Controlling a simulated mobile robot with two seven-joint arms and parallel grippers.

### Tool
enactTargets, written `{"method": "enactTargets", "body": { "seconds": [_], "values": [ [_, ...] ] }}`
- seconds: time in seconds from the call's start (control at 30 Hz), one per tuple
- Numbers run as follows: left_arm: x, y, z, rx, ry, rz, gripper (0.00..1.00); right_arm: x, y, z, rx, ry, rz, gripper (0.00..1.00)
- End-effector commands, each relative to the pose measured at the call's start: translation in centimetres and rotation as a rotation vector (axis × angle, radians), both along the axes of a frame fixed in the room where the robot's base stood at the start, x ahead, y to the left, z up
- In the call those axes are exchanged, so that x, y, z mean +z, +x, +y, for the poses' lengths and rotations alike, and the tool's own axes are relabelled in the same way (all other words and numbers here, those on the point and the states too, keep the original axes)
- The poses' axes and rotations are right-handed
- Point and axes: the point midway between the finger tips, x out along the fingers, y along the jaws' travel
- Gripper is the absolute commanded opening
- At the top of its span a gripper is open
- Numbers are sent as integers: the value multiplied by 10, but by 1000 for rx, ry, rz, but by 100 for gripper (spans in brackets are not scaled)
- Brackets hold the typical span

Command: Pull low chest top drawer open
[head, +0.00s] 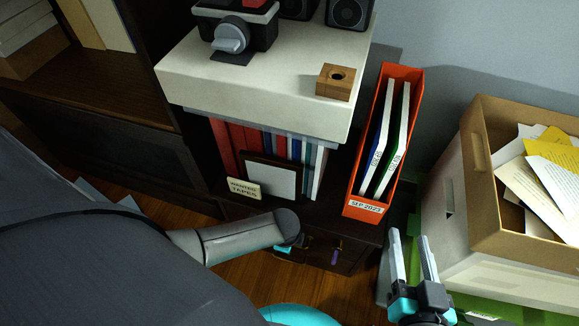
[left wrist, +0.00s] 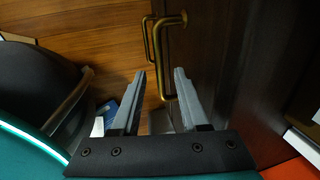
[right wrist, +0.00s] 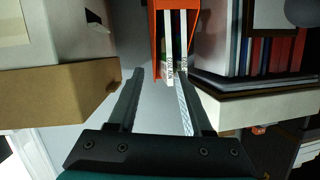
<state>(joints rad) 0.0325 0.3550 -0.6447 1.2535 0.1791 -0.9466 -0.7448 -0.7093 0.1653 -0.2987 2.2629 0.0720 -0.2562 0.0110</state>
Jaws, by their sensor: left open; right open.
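The low chest (head: 356,227) is dark wood and stands below the orange file box in the head view. Its dark front (left wrist: 215,45) with a brass handle (left wrist: 181,20) fills the right of the left wrist view. My left gripper (left wrist: 165,74) is open, with its fingertips close to the handle's end. I cannot tell whether they touch it. In the head view the left gripper is mostly hidden behind my own arm. My right gripper (head: 410,238) is open and empty, right of the chest; it also shows in the right wrist view (right wrist: 158,72).
The orange file box (head: 364,207) stands on the chest, beside books (head: 224,147) and a small framed board (head: 272,180). A cardboard box of papers (head: 484,215) is at right, near my right gripper. Wooden floor (head: 320,292) shows in front of the chest.

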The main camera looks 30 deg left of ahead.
Motion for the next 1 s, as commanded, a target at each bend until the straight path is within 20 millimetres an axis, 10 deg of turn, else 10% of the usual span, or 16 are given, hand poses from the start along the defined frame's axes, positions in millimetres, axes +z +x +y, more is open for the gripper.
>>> {"method": "enactTargets", "body": {
  "seconds": [0.67,1.0],
  "values": [
    [-9,2,0,0,-1,0,44,8,-4,7,-3,67,-103,50],
    [-9,2,0,0,-1,0,7,8,-4,7,-4,66,-102,50]
  ]
}}
